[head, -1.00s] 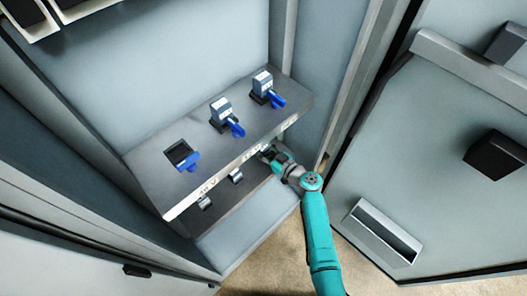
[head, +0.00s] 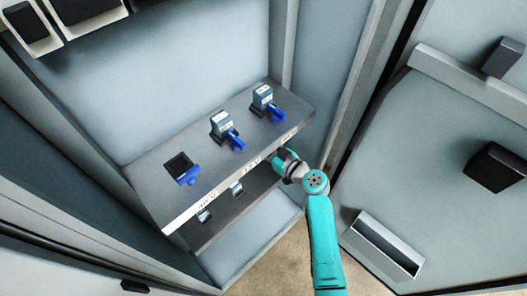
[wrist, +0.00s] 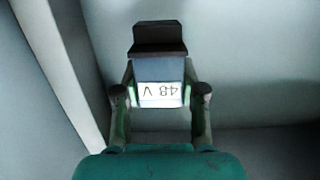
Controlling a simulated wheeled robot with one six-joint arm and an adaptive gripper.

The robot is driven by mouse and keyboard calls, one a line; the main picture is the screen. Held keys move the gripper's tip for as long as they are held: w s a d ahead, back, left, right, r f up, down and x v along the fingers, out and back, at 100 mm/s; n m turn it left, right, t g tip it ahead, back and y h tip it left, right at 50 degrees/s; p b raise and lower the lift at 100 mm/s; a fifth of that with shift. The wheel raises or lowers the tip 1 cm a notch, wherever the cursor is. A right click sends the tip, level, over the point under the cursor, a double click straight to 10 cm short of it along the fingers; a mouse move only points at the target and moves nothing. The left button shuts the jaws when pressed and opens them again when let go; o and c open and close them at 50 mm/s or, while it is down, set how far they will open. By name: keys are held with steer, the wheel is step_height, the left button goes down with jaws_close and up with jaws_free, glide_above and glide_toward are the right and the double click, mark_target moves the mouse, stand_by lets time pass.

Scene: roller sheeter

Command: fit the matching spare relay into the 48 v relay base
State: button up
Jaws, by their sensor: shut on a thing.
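My gripper (wrist: 160,98) is shut on a grey-blue relay (wrist: 158,70) with a dark end. Its white label reads 48 V, upside down in the wrist view. In the head view my gripper (head: 280,157) is at the right end of the lower shelf, under the upper shelf's front edge; the relay is hidden there. On the upper shelf an empty dark relay base (head: 180,165) with a blue lever (head: 188,177) sits at the left. The middle relay (head: 221,122) and right relay (head: 262,95) sit in bases with blue levers. The shelf labels are too small to read surely.
The upper shelf (head: 150,170) overhangs the lower shelf (head: 215,230), where two small relays (head: 204,215) (head: 237,187) remain visible. Cabinet walls close in both sides. An open door with a grey tray (head: 383,245) stands at the right. Space above the upper shelf is clear.

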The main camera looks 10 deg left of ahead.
steer(key=shift+r, duration=1.5)
